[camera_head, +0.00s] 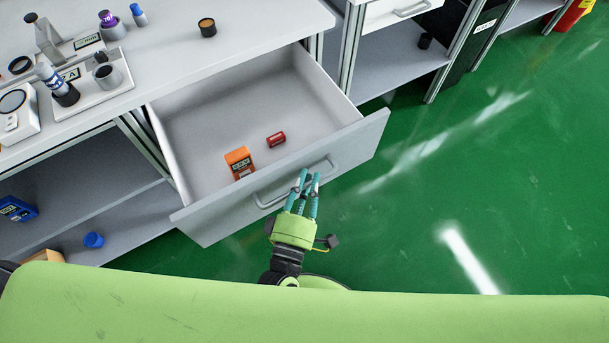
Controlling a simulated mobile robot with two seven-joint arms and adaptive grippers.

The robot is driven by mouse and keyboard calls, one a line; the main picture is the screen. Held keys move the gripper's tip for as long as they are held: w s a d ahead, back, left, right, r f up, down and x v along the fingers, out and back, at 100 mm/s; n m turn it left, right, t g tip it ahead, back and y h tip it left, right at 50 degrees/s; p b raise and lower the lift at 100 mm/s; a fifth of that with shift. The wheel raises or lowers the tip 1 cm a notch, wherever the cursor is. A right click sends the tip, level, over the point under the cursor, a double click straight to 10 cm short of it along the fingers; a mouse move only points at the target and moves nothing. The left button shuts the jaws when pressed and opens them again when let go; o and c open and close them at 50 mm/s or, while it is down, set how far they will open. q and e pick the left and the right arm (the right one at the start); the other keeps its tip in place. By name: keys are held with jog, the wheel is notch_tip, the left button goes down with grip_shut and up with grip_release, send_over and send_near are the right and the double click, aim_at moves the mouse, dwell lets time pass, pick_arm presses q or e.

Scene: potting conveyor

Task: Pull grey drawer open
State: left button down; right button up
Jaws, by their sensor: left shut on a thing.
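The grey drawer (358,140) stands out from under the worktop, well open, with its inside in view. Its bar handle (268,199) runs across the front panel. My left gripper (306,179) is shut on the handle near its right part, with its teal fingers pointing up at the panel. An orange box (239,163) and a small red cylinder (276,139) lie in the drawer. My right gripper is not in view.
The worktop (160,40) holds several bottles, jars and devices at the left. Below it are open shelves with a blue box (17,208) and a blue cap (93,240). The green floor (450,180) is clear to the right.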

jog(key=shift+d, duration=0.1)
pick_arm(q)
jog(key=c, duration=1.4)
grip_release()
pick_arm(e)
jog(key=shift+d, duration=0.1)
pick_arm(q)
jog(key=v, duration=1.2)
